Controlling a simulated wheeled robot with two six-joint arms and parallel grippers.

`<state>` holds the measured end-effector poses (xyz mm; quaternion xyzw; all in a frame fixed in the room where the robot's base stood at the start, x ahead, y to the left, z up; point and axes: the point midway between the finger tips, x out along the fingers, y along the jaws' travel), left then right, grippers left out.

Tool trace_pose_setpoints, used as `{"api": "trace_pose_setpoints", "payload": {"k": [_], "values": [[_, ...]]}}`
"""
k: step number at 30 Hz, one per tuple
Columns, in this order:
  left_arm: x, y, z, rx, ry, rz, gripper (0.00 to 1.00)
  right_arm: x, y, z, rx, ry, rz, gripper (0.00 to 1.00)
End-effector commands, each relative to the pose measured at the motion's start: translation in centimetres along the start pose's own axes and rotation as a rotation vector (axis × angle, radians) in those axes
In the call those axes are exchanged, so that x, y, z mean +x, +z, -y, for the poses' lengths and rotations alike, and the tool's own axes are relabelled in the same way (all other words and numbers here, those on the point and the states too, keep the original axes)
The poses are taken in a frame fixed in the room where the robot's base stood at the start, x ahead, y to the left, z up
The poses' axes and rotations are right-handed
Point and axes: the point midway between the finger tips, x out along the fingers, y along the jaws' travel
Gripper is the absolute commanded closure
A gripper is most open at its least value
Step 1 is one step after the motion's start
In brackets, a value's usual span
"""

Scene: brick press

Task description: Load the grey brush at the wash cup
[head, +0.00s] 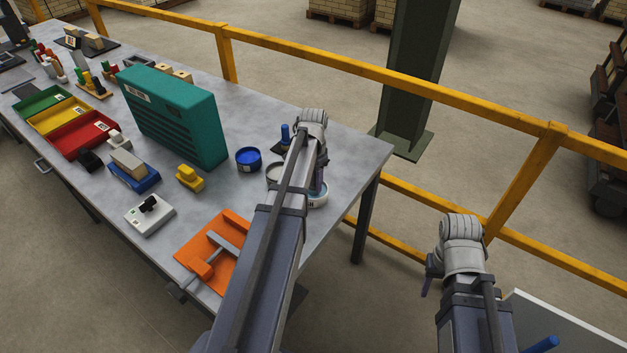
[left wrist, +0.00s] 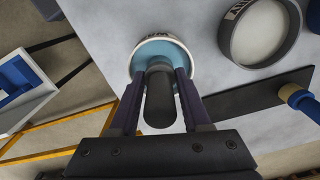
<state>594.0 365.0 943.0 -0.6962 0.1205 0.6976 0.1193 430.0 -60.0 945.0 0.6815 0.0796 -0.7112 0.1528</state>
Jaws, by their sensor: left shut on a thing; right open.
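The white wash cup (head: 319,200) with pale blue liquid stands near the table's right end, partly hidden by my left arm. It also shows in the left wrist view (left wrist: 190,47), its label partly covered. My left gripper (left wrist: 158,82) is shut on the dark grey brush (left wrist: 159,102), which is right over the cup's opening. I cannot tell whether its tip touches the liquid. In the head view my left gripper (head: 318,183) is mostly hidden behind my arm. My right gripper (head: 427,284) is open and empty, off the table to the right.
A dark-rimmed round pot (left wrist: 262,32) stands beside the wash cup. A blue-handled tool (left wrist: 301,100) rests on a black stand close by. A blue tub (head: 248,160), a teal case (head: 172,112) and an orange fixture (head: 212,250) stand to the left. A yellow rail (head: 385,76) runs behind.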

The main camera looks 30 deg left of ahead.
Motion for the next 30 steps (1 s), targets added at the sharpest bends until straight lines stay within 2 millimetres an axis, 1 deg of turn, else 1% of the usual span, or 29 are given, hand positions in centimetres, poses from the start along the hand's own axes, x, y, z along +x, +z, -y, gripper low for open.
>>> {"api": "trace_pose_setpoints", "payload": {"k": [6, 24, 27, 30], "values": [[-1.8, 0.0, 0.0, 0.0, -0.001, -0.001, 1.0, -1.8, 0.1, -0.2, 0.0, 0.0, 0.0, 0.5], [-6.4, -0.1, 0.1, 0.0, -0.002, -0.002, 1.0, -6.4, 0.4, -0.6, -0.001, 0.0, 0.0, 0.5], [-6.9, -0.1, 0.1, 0.0, -0.002, -0.002, 1.0, -6.9, 0.4, -0.7, -0.002, 0.0, 0.0, 0.5], [-7.0, -0.1, 0.1, 0.0, -0.002, -0.002, 1.0, -6.9, 0.4, -0.7, -0.002, 0.0, 0.0, 0.5]]}}
